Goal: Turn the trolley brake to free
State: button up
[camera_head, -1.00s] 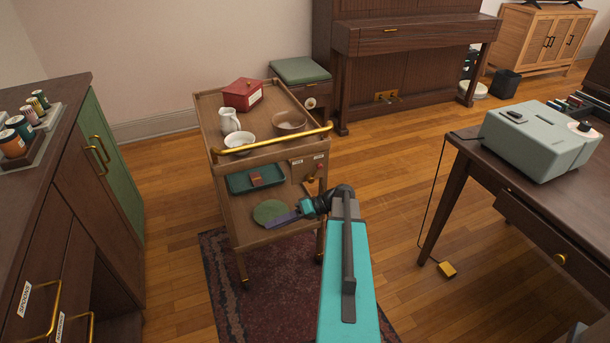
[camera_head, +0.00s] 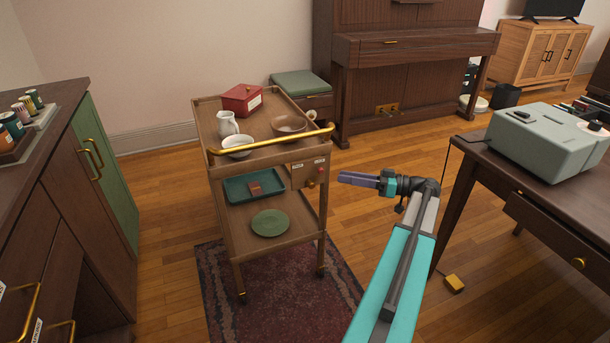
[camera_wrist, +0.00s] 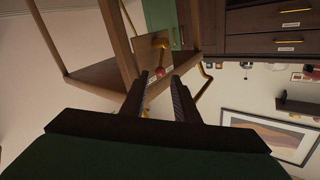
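The wooden trolley (camera_head: 225,205) stands on the rug with a gold push rail along its near top edge. A small panel (camera_head: 303,174) on its right front carries two white labels, too small to read. The brake handle (camera_head: 320,170) with a red knob sits at the panel's right side; its exact setting is too small to tell. My gripper (camera_head: 341,178) is just right of the panel, pointing left at it. In the wrist view my gripper (camera_wrist: 165,84) is open, with the red knob (camera_wrist: 160,72) showing between the fingertips. I cannot tell whether they touch.
The trolley top holds a red box (camera_head: 242,100), a white jug (camera_head: 228,123) and two bowls. Below are a teal tray (camera_head: 235,189) and a green plate (camera_head: 270,222). A dark desk (camera_head: 520,190) stands right, cabinets left.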

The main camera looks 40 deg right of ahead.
aim_at(316, 178)
jog(key=shift+w+a, duration=0.1)
jog(key=b+x, duration=0.2)
jog(key=x, duration=1.1)
jog(key=shift+w, duration=0.25)
jog(key=shift+a, duration=0.1)
